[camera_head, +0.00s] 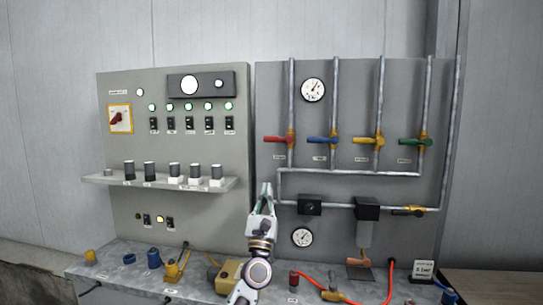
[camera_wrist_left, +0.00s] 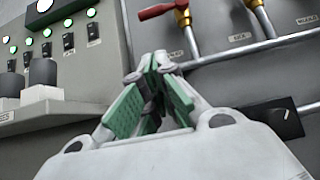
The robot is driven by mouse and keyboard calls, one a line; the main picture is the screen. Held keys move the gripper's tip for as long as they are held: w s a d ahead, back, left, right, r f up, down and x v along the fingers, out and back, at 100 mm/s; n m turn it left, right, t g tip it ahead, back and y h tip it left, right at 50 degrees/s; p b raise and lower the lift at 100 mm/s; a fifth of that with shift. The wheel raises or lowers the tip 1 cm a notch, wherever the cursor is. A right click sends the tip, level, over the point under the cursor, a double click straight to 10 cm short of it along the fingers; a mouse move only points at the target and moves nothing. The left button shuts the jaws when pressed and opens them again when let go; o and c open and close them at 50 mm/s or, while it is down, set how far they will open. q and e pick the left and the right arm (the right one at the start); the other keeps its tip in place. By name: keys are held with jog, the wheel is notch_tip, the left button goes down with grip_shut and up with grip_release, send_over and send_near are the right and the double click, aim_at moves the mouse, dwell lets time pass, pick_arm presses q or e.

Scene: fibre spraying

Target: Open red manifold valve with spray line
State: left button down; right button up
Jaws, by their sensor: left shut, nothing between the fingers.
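The red manifold valve (camera_head: 279,139) is on the right panel, leftmost in a row of coloured valves. Its red lever lies sideways, across the vertical pipe. In the left wrist view the red lever (camera_wrist_left: 162,10) shows at the top, above and right of the fingers. My left gripper (camera_head: 267,190) is below the red valve, in front of the panels. Its fingers (camera_wrist_left: 158,62) are shut with nothing between them and do not touch the valve. My right gripper is not in view. An orange-red hose (camera_head: 390,280) lies at the bench's right; I cannot tell if it is the spray line.
Blue (camera_head: 322,140), yellow (camera_head: 367,140) and green (camera_head: 414,142) valves sit right of the red one. A shelf (camera_head: 215,184) with several knobs juts from the left panel (camera_head: 180,150). The bench (camera_head: 125,275) holds several fittings. A black regulator (camera_head: 310,204) is right of my gripper.

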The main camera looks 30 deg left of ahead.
aim_at(278, 139)
pick_arm(q)
jog(key=shift+w, duration=0.1)
jog(key=shift+s+d+r+p+x, duration=0.1)
jog(key=shift+s+r+p+x, duration=0.45)
jog(key=shift+x, duration=1.55)
jog(key=shift+s+d+r+p+x, duration=0.1)
jog(key=shift+p+x, duration=0.7)
jog(key=shift+x, duration=1.35)
jog(key=shift+s+d+r+p+x, duration=0.1)
jog(key=shift+s+r+p+x, duration=0.45)
jog(key=shift+x, duration=1.55)
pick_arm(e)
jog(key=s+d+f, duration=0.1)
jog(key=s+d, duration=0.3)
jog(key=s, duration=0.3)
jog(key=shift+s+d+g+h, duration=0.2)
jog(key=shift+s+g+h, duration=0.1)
pick_arm(q)
jog(key=shift+w+f, duration=0.2)
jog(key=shift+w, duration=0.05)
